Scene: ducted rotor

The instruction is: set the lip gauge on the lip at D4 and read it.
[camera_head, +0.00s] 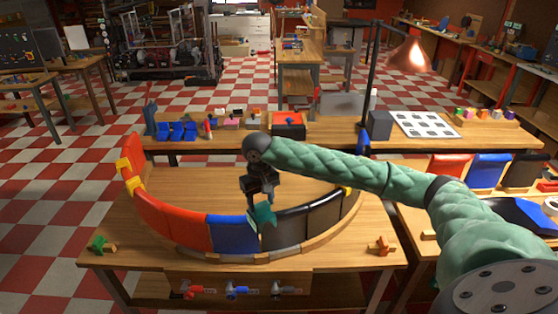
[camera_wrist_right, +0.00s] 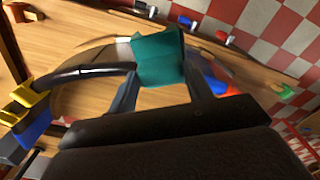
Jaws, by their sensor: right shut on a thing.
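My right gripper (camera_head: 262,201) is shut on a teal block-like piece (camera_head: 264,214), which I take for the lip gauge. The gauge is at the front of the curved duct wall, where the blue panel (camera_head: 233,233) meets the black panel (camera_head: 300,222). I cannot tell whether it touches the lip. In the right wrist view the gauge (camera_wrist_right: 160,58) stands between the two fingers (camera_wrist_right: 163,86), over the wall's rim. No D4 mark or gauge reading is legible. The red panels (camera_head: 183,220) form the wall's left side. My left gripper is not in view.
The duct wall stands on a wooden table (camera_head: 130,262). A green piece (camera_head: 101,244) and an orange piece (camera_head: 381,246) lie at its front corners. Small red and blue tools (camera_head: 237,290) sit along the front below. A lamp (camera_head: 406,56) stands behind, right.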

